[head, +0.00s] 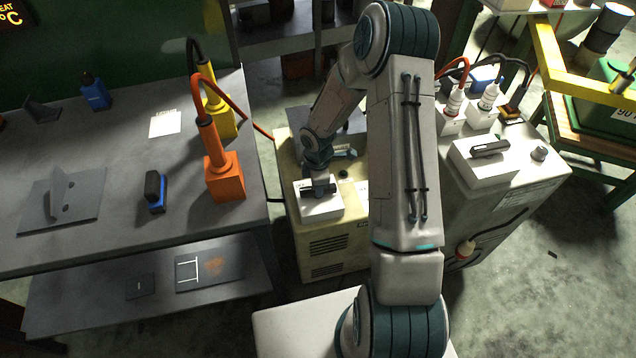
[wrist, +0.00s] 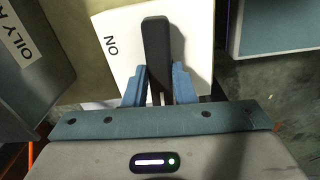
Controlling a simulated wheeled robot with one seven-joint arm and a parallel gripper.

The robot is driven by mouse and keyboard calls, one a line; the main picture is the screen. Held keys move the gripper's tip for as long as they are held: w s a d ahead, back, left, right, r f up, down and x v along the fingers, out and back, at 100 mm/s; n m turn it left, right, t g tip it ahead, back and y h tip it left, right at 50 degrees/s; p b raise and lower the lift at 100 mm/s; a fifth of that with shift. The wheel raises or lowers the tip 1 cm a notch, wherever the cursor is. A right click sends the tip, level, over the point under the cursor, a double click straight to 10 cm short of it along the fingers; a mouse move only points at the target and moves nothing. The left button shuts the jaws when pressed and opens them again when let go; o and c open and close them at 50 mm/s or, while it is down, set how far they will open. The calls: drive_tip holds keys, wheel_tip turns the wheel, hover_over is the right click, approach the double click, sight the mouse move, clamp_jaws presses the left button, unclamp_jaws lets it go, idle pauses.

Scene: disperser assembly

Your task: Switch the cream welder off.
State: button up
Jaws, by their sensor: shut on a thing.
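The cream welder (head: 335,250) stands on the floor in the middle of the head view, under my arm. A white switch box (head: 321,210) with a black handle sits on its top. In the wrist view the black switch handle (wrist: 156,40) lies between the two blue fingers of my gripper (wrist: 159,78), which is shut on it. The white face of the switch box (wrist: 115,70) carries the word ON, upside down, left of the handle. In the head view my gripper (head: 319,184) is over the switch box and partly covers the handle.
A second, paler welder (head: 500,210) with its own black-handled switch (head: 490,149) stands at the right. A grey workbench (head: 110,215) at the left holds orange (head: 224,178) and yellow (head: 217,115) blocks with cables.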

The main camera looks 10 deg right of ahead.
drive_tip(key=shift+n, duration=0.6)
drive_tip(key=o, duration=1)
wheel_tip(320, 180, up, 14)
drive_tip(key=shift+f+p, duration=0.1)
drive_tip(key=shift+p, duration=0.8)
